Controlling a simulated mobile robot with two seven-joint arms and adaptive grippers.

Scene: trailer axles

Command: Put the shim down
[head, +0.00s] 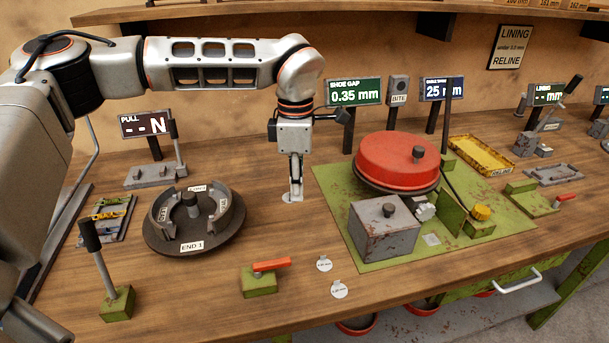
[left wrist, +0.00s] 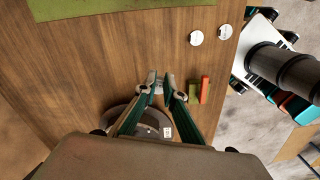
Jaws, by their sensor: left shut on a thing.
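My left gripper (head: 296,190) points straight down over the bare wood between the round dark plate and the green mat. It is shut on a small pale shim (head: 291,198), which shows at the fingertips, at or just above the table top; I cannot tell whether it touches. In the left wrist view the gripper (left wrist: 160,88) has its fingertips close together, and the shim is hardly visible between them. Two other round, labelled shims (head: 324,264) (head: 339,289) lie on the table nearer the front edge. My right gripper is not in view.
The dark round plate (head: 230,238) with curved shoes stands to the left. The green mat (head: 385,258) with a red drum (head: 397,160) and a grey block (head: 383,230) is to the right. A red-handled lever (head: 271,265) stands in front. A display (head: 354,92) reads 0.35 mm.

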